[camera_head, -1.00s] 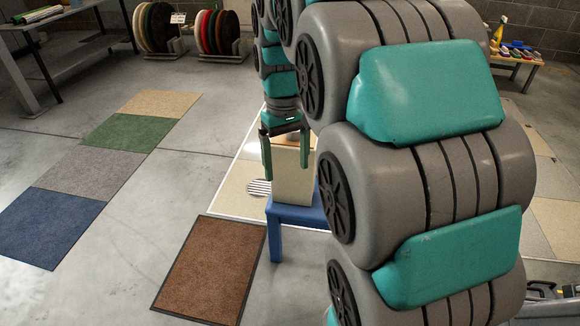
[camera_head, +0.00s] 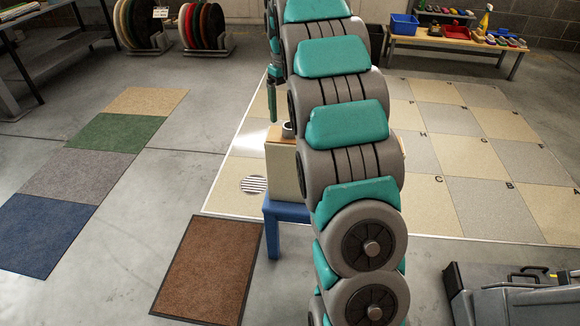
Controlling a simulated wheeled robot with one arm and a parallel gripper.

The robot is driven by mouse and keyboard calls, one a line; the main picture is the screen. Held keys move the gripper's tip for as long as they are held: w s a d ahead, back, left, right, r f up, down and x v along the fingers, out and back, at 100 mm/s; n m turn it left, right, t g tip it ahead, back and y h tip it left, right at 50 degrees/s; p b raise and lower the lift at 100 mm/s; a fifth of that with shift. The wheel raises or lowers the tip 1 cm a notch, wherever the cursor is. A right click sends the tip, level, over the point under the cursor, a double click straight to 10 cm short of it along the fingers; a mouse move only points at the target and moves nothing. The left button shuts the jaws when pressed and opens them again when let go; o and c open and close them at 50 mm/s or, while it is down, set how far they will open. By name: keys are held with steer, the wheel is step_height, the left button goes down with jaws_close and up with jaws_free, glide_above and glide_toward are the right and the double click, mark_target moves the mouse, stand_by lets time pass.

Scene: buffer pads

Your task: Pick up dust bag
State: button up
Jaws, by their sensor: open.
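A beige, box-shaped bag (camera_head: 281,170), which looks like the dust bag, stands upright on a blue stool (camera_head: 287,212). Its top is brownish, with a small grey ring at the right. My arm hides its right side. My gripper (camera_head: 273,100) is above and behind the bag in the picture, apart from it as far as I can see. One teal finger hangs down; the other is hidden behind my arm. The gripper is open, and I see nothing in it.
A brown mat (camera_head: 207,268) lies left of the stool. A tiled floor panel (camera_head: 450,155) spreads behind and right. A dark grey machine (camera_head: 500,292) stands at lower right. A bench (camera_head: 440,43) with bins is at the back.

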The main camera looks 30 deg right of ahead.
mark_target(290, 125)
steer(key=f, duration=0.3)
steer(key=d+f, duration=0.1)
steer(key=f, duration=0.1)
steer(key=shift+s, duration=0.25)
steer(key=shift+f, duration=0.5)
steer(key=shift+w, duration=0.1)
jaws_close()
